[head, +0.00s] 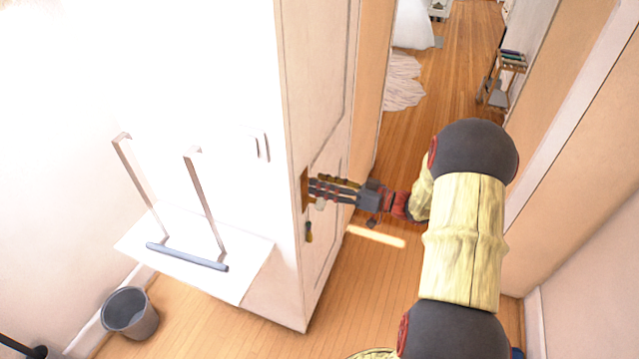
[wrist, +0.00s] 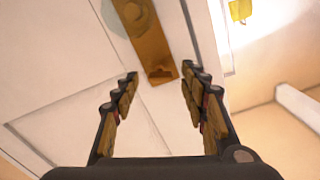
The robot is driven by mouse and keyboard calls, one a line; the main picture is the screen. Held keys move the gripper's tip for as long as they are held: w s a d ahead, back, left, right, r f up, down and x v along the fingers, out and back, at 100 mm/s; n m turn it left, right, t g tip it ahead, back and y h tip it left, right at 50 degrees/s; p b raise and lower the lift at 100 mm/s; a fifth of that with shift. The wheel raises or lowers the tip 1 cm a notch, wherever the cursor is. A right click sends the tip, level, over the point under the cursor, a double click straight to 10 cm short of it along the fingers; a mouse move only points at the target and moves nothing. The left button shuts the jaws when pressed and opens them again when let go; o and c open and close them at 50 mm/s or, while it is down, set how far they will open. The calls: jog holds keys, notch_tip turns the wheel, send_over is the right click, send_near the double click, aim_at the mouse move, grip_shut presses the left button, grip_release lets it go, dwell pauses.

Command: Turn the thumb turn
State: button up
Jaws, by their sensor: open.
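A brass plate (wrist: 150,45) on the white door (head: 322,120) shows between and beyond my fingers in the wrist view. A rounded brass part (wrist: 133,10) on it is cut off by the top edge; I cannot tell whether it is the thumb turn. In the head view, part of the plate (head: 304,188) shows at my fingertips, with a small dark and brass fitting (head: 309,232) below. My gripper (head: 314,188) is open beside the door face.
A white wall shelf (head: 215,262) with a dark bar and a grey bin (head: 130,313) are left of the door. A wooden-floored hallway (head: 450,70) opens beyond, with a small rack (head: 503,75). A wall stands close on the right.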

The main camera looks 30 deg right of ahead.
jog(key=shift+w+a, duration=0.35)
jog(key=shift+w, duration=0.1)
jog(key=c, duration=1.1)
grip_shut()
